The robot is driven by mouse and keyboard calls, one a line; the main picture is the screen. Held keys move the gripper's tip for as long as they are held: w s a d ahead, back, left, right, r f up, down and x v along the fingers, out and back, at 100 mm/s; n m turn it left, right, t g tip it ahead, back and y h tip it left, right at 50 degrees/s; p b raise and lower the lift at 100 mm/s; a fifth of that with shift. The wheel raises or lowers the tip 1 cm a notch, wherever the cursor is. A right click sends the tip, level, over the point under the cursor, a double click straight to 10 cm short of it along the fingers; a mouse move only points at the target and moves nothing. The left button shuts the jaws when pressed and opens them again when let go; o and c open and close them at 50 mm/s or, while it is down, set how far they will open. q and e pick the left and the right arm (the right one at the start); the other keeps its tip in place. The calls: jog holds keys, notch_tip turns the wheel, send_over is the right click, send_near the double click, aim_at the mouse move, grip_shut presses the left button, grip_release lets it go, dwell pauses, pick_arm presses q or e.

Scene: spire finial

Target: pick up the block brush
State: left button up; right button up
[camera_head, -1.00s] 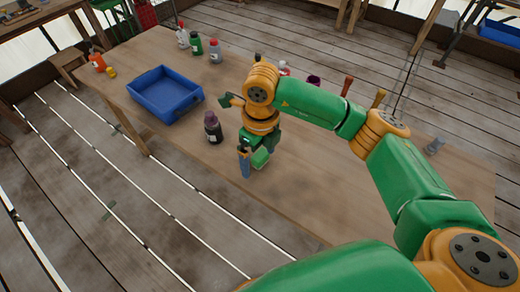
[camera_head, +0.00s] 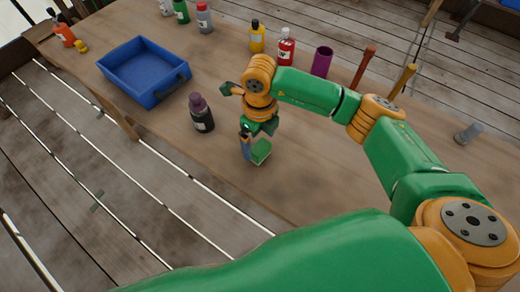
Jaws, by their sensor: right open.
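A small green block (camera_head: 262,152), which looks like the block brush, is on the wooden table (camera_head: 310,190) near its front edge. My right gripper (camera_head: 258,138) points down just above and beside it, with its jaws open. A blue finger-like part shows at the block's left side. I cannot tell whether the jaws touch the block, and part of it is hidden by the gripper. My left gripper is not in view.
A dark bottle with a purple cap (camera_head: 201,113) stands close left of the gripper. A blue tray (camera_head: 143,72) lies farther left. Behind the arm stand a yellow bottle (camera_head: 257,38), a red bottle (camera_head: 286,47) and a purple cup (camera_head: 322,62). The table's front right is clear.

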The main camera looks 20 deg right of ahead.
aim_at(260, 147)
notch_tip(260, 147, down, 3)
jog(key=shift+d+r+p, duration=0.1)
jog(key=shift+p, duration=0.25)
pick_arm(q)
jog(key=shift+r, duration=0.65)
pick_arm(e)
jog(key=shift+f, duration=0.6)
jog(key=c, duration=1.3)
jog(key=shift+r, duration=0.15)
